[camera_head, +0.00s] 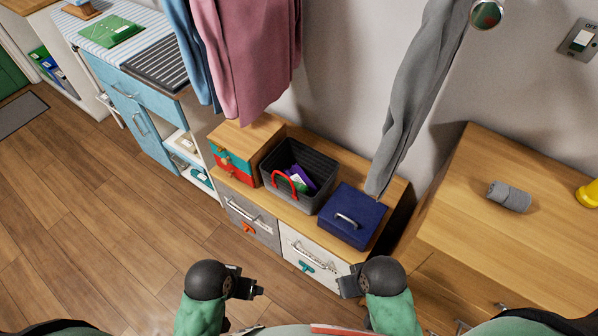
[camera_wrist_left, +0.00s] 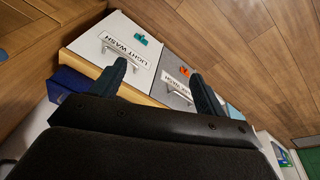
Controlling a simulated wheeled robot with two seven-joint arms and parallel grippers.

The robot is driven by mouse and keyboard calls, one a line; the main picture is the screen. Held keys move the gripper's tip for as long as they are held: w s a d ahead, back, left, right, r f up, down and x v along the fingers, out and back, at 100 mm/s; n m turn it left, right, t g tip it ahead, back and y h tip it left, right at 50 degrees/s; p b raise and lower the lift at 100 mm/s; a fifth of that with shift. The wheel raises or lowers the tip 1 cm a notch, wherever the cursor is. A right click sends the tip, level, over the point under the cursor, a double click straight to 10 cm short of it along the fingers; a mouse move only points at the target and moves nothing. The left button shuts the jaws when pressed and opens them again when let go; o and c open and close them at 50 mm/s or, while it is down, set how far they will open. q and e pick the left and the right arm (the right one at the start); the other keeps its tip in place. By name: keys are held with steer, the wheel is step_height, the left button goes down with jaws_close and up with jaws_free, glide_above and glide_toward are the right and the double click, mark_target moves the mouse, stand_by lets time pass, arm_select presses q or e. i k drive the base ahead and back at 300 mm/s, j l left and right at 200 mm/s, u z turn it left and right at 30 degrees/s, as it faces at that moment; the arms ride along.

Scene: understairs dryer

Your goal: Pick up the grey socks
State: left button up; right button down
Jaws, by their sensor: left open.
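The grey socks (camera_head: 509,196) look like a small rolled grey bundle. They lie on the wooden top of the cabinet (camera_head: 470,221) at the right of the head view. My left gripper (camera_head: 259,291) is low in the head view, far to the left of the socks. In the left wrist view its two fingers (camera_wrist_left: 158,70) are spread with nothing between them. My right gripper (camera_head: 343,289) is low in the middle of the head view, left of and apart from the socks. Its jaws are too small to judge. The socks do not show in the left wrist view.
A low bench (camera_head: 292,208) against the wall holds a dark basket (camera_head: 299,172), a blue box (camera_head: 352,217) and small drawers (camera_head: 239,146). A yellow object (camera_head: 589,194) stands right of the socks. Clothes hang above the bench, including a grey garment (camera_head: 418,90).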

mark_target(517, 200)
steer(key=z, duration=1.6)
steer(key=l+u, duration=0.1)
steer(key=l, duration=0.55)
steer(key=k, duration=0.05)
